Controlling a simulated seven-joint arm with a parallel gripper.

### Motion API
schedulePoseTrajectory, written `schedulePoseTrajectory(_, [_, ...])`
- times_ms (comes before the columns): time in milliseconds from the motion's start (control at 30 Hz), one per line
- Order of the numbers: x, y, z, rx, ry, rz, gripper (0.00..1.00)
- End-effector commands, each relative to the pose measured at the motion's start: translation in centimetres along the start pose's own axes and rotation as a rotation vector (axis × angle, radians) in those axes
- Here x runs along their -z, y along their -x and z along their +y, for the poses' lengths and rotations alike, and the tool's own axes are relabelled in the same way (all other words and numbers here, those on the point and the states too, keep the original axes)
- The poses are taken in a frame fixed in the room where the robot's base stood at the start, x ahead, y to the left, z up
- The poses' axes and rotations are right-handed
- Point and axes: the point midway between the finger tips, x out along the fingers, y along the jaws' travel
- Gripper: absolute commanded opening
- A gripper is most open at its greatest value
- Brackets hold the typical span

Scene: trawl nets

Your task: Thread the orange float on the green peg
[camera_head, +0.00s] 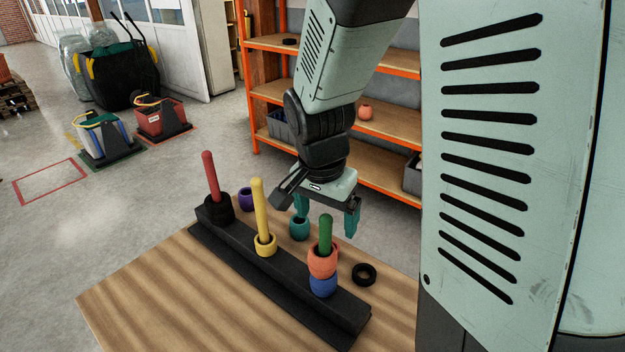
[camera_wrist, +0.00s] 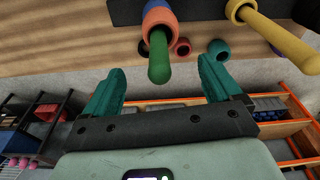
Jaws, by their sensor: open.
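The orange float (camera_head: 322,262) is around the green peg (camera_head: 325,232), resting on a blue float (camera_head: 323,285) lower on the same peg. The peg's rounded top sticks out above it. In the wrist view the orange float (camera_wrist: 157,20) also surrounds the green peg (camera_wrist: 158,62). My gripper (camera_head: 326,232) is open and empty, pointing down, close above the peg top. In the wrist view its teal fingers stand apart on either side of the peg's end, not touching the float.
The black base (camera_head: 270,275) also bears a yellow peg (camera_head: 259,205) with a yellow float and a red peg (camera_head: 211,178) with a black float. Purple (camera_head: 246,199) and teal (camera_head: 299,229) floats and a black ring (camera_head: 364,274) lie loose behind. The table's front left is clear.

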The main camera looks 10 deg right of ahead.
Motion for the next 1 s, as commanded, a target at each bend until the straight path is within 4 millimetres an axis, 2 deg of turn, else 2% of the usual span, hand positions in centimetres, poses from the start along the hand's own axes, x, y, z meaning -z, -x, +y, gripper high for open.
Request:
schedulePoseTrajectory(167, [0.1,1.4,-0.1,0.004,0.0,0.003,0.91])
schedulePoseTrajectory(400, [0.1,6.2,-0.1,0.006,0.002,0.004,0.91])
schedulePoseTrajectory(600, [0.0,9.5,-0.1,0.003,0.001,0.002,0.91])
schedulePoseTrajectory(767, [0.0,10.7,-0.1,0.002,0.0,0.001,0.91])
schedulePoseTrajectory(1000, [0.0,10.8,0.0,0.0,0.0,0.0,0.91])
